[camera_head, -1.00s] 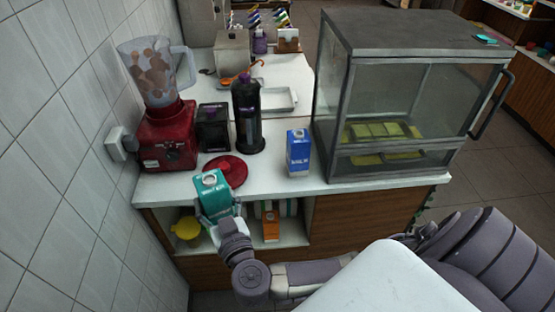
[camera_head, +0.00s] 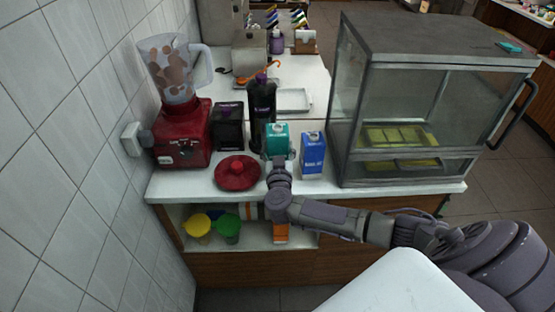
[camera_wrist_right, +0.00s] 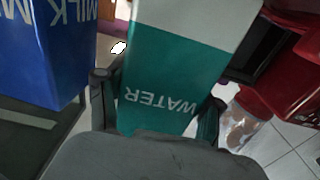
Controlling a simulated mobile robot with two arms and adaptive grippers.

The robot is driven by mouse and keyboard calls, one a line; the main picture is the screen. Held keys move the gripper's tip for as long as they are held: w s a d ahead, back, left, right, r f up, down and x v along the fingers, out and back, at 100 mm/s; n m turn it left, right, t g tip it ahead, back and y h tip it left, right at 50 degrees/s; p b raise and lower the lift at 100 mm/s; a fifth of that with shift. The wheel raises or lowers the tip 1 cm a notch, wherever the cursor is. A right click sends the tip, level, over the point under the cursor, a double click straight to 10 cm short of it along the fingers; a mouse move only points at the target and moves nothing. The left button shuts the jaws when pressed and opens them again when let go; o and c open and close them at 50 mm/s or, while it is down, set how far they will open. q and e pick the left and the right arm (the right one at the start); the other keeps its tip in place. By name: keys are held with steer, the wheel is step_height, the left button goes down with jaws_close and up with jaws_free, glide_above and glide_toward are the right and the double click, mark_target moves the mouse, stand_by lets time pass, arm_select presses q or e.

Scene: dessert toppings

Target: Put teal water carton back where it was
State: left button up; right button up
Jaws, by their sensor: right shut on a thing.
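The teal water carton (camera_head: 277,137) is over the counter, between the black bottle (camera_head: 262,105) and the blue milk carton (camera_head: 313,155) in the head view. My right gripper (camera_head: 278,160) is shut on it from the front. In the right wrist view the teal carton (camera_wrist_right: 172,82), lettered WATER, sits between the fingers of the right gripper (camera_wrist_right: 158,112), and the milk carton (camera_wrist_right: 45,45) is close beside it on the left. I cannot tell whether the carton's base touches the counter. My left gripper is not in view.
A red lid-like dish (camera_head: 237,174) lies left of my gripper on the white counter (camera_head: 190,187). A red blender (camera_head: 183,135) and a black box (camera_head: 229,127) stand further left. A glass display case (camera_head: 425,100) stands on the right. Yellow and green containers (camera_head: 228,228) sit on the shelf below.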

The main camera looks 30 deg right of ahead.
steer(key=shift+f, duration=1.8)
steer(key=o, duration=1.4)
steer(key=shift+f, duration=0.1)
steer(key=shift+o, duration=0.2)
steer(key=shift+s+a, duration=0.1)
steer(key=shift+s, duration=0.05)
steer(key=v, duration=1.2)
steer(key=shift+b, duration=0.4)
